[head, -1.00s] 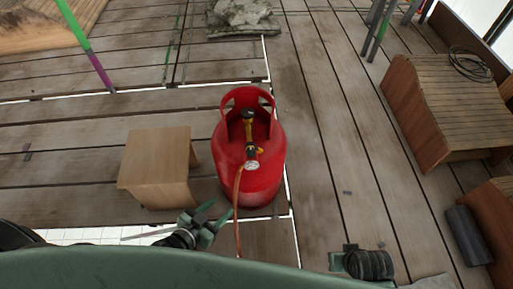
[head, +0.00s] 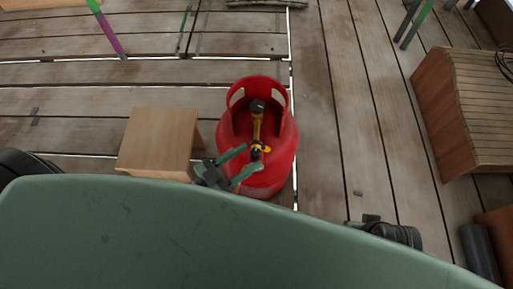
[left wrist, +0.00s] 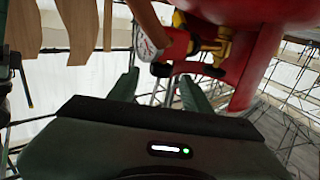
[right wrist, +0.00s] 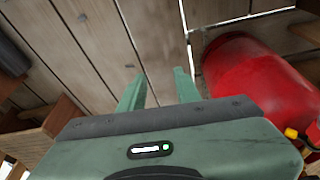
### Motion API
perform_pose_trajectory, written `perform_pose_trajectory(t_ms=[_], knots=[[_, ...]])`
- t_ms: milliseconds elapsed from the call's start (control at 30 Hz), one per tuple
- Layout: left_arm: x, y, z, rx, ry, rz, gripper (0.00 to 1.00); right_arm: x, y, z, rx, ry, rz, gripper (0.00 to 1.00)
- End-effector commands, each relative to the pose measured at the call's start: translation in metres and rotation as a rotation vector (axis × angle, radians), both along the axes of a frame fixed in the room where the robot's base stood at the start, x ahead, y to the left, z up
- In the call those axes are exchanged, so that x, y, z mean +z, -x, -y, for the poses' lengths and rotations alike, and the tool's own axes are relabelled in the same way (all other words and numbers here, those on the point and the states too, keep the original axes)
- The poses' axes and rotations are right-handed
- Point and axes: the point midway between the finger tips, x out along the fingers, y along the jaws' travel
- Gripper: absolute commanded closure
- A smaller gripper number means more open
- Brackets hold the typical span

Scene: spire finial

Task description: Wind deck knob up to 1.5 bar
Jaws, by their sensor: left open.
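A red gas cylinder (head: 275,175) stands upright on the deck. A brass-yellow valve and regulator assembly (head: 257,127) sits inside its collar, with a black knob (head: 257,106) on top. My left gripper (head: 252,160) is open beside the yellow-and-black lower fitting (head: 260,149). In the left wrist view, a dark round knob (left wrist: 160,69) shows just beyond the gap between the left fingertips (left wrist: 158,82); contact cannot be told. A white-faced gauge (left wrist: 145,46) is up and left of it, its reading illegible. My right gripper (right wrist: 157,78) is open and empty, left of the cylinder (right wrist: 240,80).
A wooden stool (head: 158,138) stands just left of the cylinder. A wooden slatted bench (head: 470,110) and a dark roll (head: 480,250) are at the right. Gaps run between deck sections. The planks right of the cylinder (head: 330,130) are mostly clear.

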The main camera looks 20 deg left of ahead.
Motion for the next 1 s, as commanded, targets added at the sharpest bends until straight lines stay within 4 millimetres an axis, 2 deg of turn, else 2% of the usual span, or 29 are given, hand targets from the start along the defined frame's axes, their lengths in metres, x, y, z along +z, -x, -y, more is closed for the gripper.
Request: perform_pose_trajectory(t_ms=[200, 567, 600, 767, 967, 1000], knots=[[0.0, -0.024, 0.017, 0.0, 0.001, 0.001, 0.51, 0.013, 0.002, 0.001, -0.001, -0.001, 0.008, 0.67], [0.0, -0.03, 0.021, 0.0, -0.001, -0.002, 0.51, 0.017, 0.002, 0.001, -0.001, 0.0, 0.01, 0.67], [0.0, -0.03, 0.021, 0.0, -0.001, -0.002, 0.56, 0.017, 0.002, 0.001, -0.001, 0.0, 0.01, 0.67], [0.0, -0.03, 0.021, 0.0, -0.001, -0.002, 1.0, 0.017, 0.002, 0.001, -0.002, 0.0, 0.01, 0.67], [0.001, -0.03, 0.021, 0.012, 0.0, -0.001, 1.0, 0.019, 0.001, 0.001, -0.001, -0.001, 0.014, 0.67], [0.002, -0.03, 0.022, 0.024, 0.001, 0.0, 1.0, 0.011, 0.001, 0.0, -0.001, 0.0, 0.005, 0.67]])
